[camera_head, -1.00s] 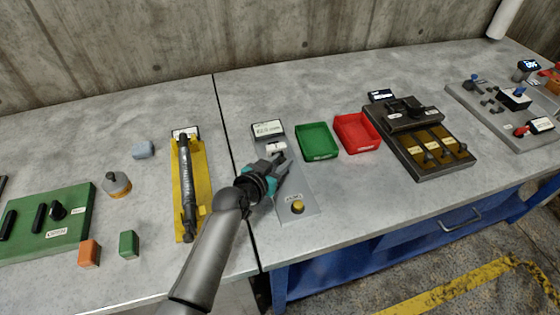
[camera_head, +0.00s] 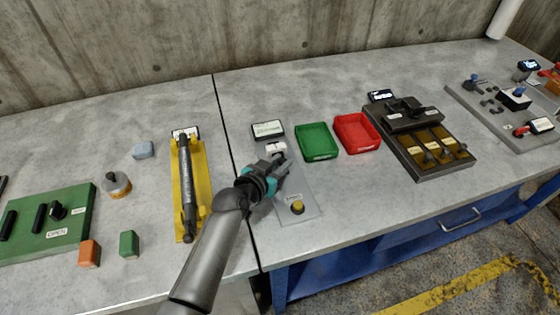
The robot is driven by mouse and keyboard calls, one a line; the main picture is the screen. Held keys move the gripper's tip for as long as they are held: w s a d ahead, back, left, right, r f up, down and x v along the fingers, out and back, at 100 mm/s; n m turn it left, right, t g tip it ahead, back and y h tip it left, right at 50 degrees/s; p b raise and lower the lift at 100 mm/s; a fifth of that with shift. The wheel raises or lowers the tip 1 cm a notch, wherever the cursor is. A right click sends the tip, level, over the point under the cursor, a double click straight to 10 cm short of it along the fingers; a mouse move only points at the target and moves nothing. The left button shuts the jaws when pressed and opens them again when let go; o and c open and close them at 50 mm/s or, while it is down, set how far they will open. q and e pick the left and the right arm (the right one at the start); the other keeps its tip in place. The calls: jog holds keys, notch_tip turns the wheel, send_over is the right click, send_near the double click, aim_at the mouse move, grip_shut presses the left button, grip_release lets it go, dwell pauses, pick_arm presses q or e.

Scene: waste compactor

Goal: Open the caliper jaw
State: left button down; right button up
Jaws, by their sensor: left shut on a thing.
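A grey caliper plate (camera_head: 299,190) lies on the bench, with a yellow knob (camera_head: 297,207) at its near end and a small white block (camera_head: 277,148) at its far end. A display (camera_head: 268,129) stands just behind it. My left gripper (camera_head: 279,163) is over the far half of the plate, shut on a part there that its fingers mostly hide, likely the caliper jaw. My right gripper is out of view.
A green tray (camera_head: 317,142) and a red tray (camera_head: 356,133) sit right of the plate. A dark fixture (camera_head: 430,146) is farther right. A yellow holder (camera_head: 203,180) with a dark cylinder is on the left. Bare bench lies in front of the trays.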

pick_arm(q)
jog(key=shift+s+d+p, duration=0.2)
jog(key=shift+s+p, duration=0.35)
jog(key=shift+s, duration=0.2)
jog(key=shift+s+d, duration=0.15)
jog(key=shift+s, duration=0.25)
jog(key=c, duration=0.7)
grip_release()
jog(key=p+v, duration=0.3)
jog(key=v, duration=1.2)
jog(key=shift+s, duration=0.1)
